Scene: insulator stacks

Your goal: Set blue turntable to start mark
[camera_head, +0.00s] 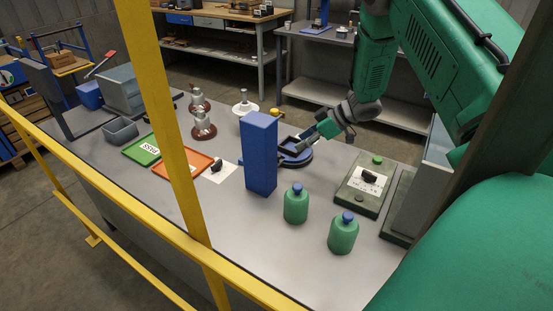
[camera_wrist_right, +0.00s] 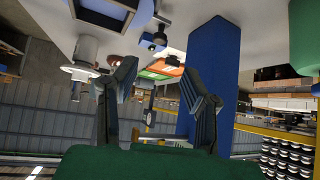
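The blue turntable (camera_head: 299,158) is a low round dark-blue piece on the grey table, partly hidden by a tall blue block (camera_head: 260,155) and my right gripper. My right gripper (camera_head: 306,138) reaches in from the right, low over the turntable's far right side; contact cannot be told. In the right wrist view its two fingers (camera_wrist_right: 160,88) stand apart, with nothing seen between them. I cannot make out the start mark. My left gripper is in neither view.
The blue block also shows in the wrist view (camera_wrist_right: 212,70). Two green bottles (camera_head: 296,205) stand in front. A green tray (camera_head: 142,149), an orange tray (camera_head: 196,160) and brown insulators (camera_head: 203,125) lie left. A white insulator (camera_head: 245,105) stands behind. A yellow rail (camera_head: 165,110) crosses the foreground.

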